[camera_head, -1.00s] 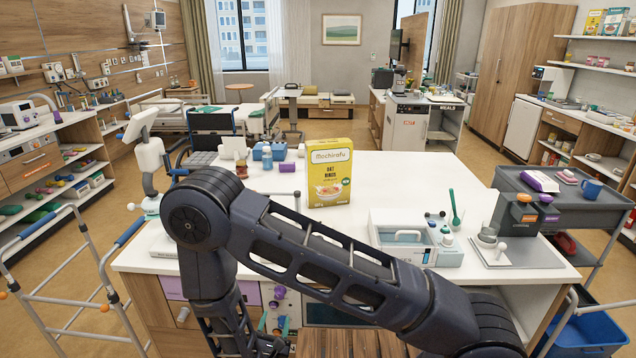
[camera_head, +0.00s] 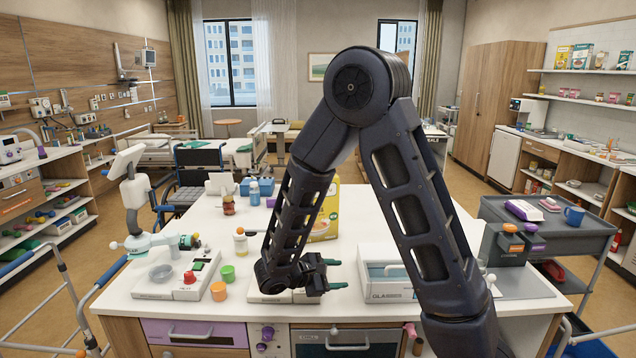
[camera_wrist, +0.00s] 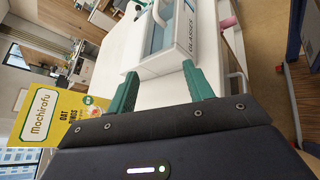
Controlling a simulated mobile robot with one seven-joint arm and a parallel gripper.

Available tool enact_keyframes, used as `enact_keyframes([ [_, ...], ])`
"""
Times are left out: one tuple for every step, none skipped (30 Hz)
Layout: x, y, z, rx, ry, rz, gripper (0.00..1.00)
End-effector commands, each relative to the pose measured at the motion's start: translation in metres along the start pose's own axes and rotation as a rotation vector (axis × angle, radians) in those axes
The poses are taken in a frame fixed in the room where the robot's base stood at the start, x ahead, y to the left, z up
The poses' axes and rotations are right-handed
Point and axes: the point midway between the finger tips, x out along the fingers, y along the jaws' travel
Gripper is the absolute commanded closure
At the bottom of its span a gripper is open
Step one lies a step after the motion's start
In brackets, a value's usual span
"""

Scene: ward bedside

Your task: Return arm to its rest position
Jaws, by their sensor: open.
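My gripper (camera_head: 338,274) is low over the front middle of the white counter (camera_head: 215,312), with its green fingers pointing right. In the wrist view the two green fingers of my gripper (camera_wrist: 162,88) are apart with nothing between them. My arm is folded into a high peak and covers the middle of the head view.
A glasses case (camera_head: 382,293) stands right of my gripper. An orange cup (camera_head: 219,291) and a green cup (camera_head: 228,273) stand to the left.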

Motion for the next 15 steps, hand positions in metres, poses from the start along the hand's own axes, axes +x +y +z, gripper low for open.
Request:
enact_keyframes([
  [0.008, 0.004, 0.014, 0.036, 0.003, -0.05, 0.48],
  [0.012, 0.005, 0.022, 0.056, 0.005, -0.08, 0.48],
  [0.017, 0.006, 0.032, 0.082, 0.01, -0.12, 0.48],
  [0.021, 0.007, 0.038, 0.102, 0.014, -0.148, 0.48],
  [0.024, 0.007, 0.046, 0.123, 0.016, -0.178, 0.48],
  [0.029, 0.008, 0.055, 0.15, 0.022, -0.215, 0.48],
  [0.032, 0.008, 0.062, 0.17, 0.026, -0.244, 0.48],
  [0.035, 0.008, 0.069, 0.19, 0.031, -0.272, 0.48],
  [0.04, 0.008, 0.079, 0.219, 0.037, -0.308, 0.48],
  [0.043, 0.007, 0.085, 0.241, 0.042, -0.336, 0.48],
  [0.045, 0.007, 0.092, 0.263, 0.048, -0.362, 0.48],
  [0.049, 0.006, 0.101, 0.293, 0.056, -0.397, 0.48],
  [0.051, 0.006, 0.107, 0.315, 0.062, -0.423, 0.48],
  [0.054, 0.005, 0.114, 0.338, 0.068, -0.448, 0.48],
  [0.056, 0.004, 0.122, 0.369, 0.078, -0.482, 0.48],
])
